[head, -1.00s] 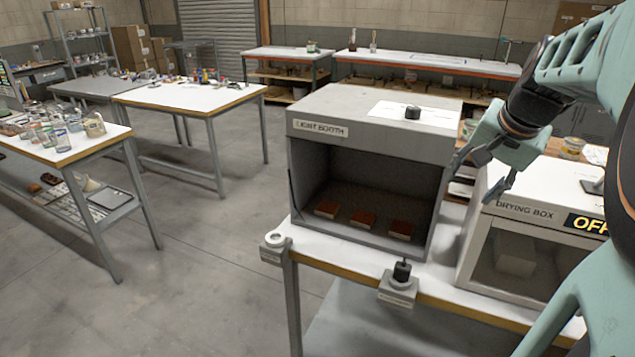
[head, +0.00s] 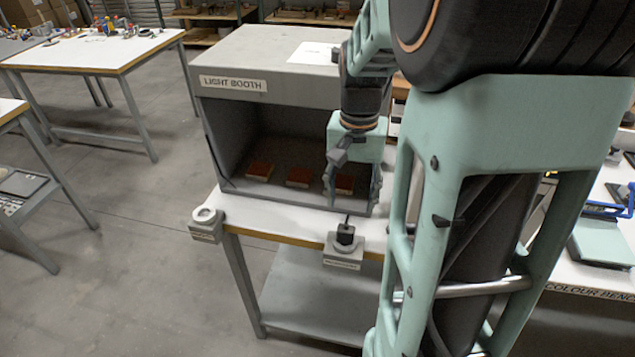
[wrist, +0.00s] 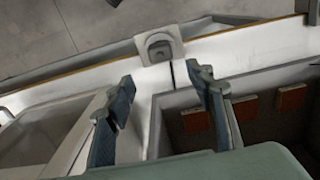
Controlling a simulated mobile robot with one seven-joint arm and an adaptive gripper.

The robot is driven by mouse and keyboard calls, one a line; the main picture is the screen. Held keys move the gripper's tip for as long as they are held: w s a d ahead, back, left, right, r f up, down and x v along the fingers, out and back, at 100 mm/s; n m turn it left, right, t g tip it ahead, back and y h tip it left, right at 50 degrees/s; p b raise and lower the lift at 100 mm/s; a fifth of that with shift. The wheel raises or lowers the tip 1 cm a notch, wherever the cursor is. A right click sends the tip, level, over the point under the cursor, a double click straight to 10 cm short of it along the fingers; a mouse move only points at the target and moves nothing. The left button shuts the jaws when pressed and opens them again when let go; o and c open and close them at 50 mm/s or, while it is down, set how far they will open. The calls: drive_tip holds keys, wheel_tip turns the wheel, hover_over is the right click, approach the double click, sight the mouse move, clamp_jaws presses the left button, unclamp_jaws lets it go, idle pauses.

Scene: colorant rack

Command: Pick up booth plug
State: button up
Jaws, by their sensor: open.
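The booth plug (head: 345,234) is a small black upright piece seated in a grey holder (head: 342,254) on the front edge of the white table. A thin dark line, seemingly its cord, runs back from it toward the light booth (head: 226,100). In the wrist view the plug (wrist: 159,46) lies beyond my fingertips, roughly centred between them. My gripper (head: 352,197) hangs in front of the booth's right side, fingers down, above and behind the plug. In the wrist view my gripper (wrist: 161,82) is open with nothing between its fingers.
Several reddish-brown panels (head: 298,177) lie inside the booth. A second grey holder with a round pale top (head: 206,214) sits at the table's left front corner. A label sheet (head: 312,53) lies on the booth. Floor in front is clear.

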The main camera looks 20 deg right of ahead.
sight(346, 228)
wheel_tip(346, 228, down, 4)
drive_tip(key=shift+s+f, duration=0.1)
drive_tip(key=shift+f, duration=0.1)
drive_tip(key=f, duration=0.4)
drive_tip(key=shift+s+a+f, duration=0.1)
drive_tip(key=shift+s+a, duration=0.15)
drive_tip(key=shift+a, duration=0.15)
drive_tip(key=shift+f, duration=0.5)
drive_tip(key=c, duration=1.2)
